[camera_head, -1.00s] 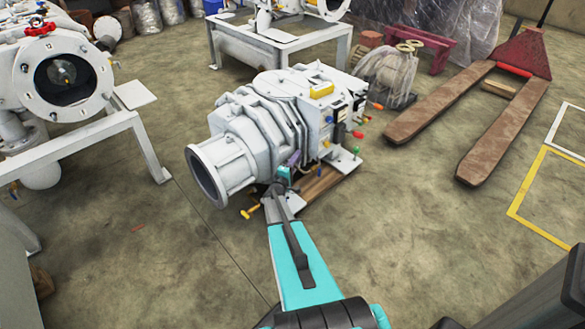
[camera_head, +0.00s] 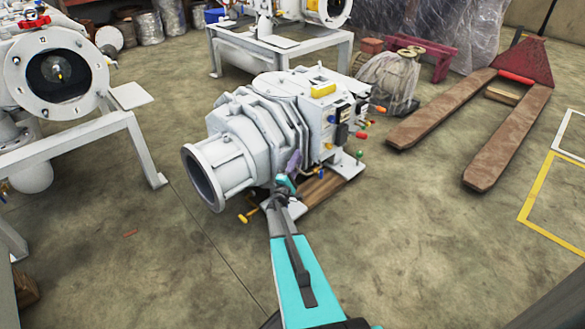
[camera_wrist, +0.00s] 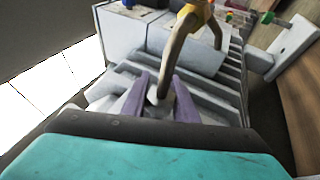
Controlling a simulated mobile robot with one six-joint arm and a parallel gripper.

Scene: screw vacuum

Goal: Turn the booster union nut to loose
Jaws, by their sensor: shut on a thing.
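The booster is a large pale grey ribbed machine (camera_head: 262,135) in the middle of the head view, with a round open flange at its left end. My gripper (camera_head: 293,162) is at its near lower side, with purple fingers close to the housing. In the wrist view my gripper (camera_wrist: 160,98) has its two purple fingers on either side of the lower end of a brown bent arm (camera_wrist: 172,55). The arm forks below a yellow part (camera_wrist: 200,10). I cannot tell whether this arm belongs to the union nut; no nut shows clearly. My wrist hides part of the near side.
The booster stands on a wooden pallet (camera_head: 326,190). A yellow-handled valve (camera_head: 250,214) sticks out low beside my wrist. Another white machine (camera_head: 62,80) stands at left, and a red-brown pallet truck (camera_head: 510,135) at right.

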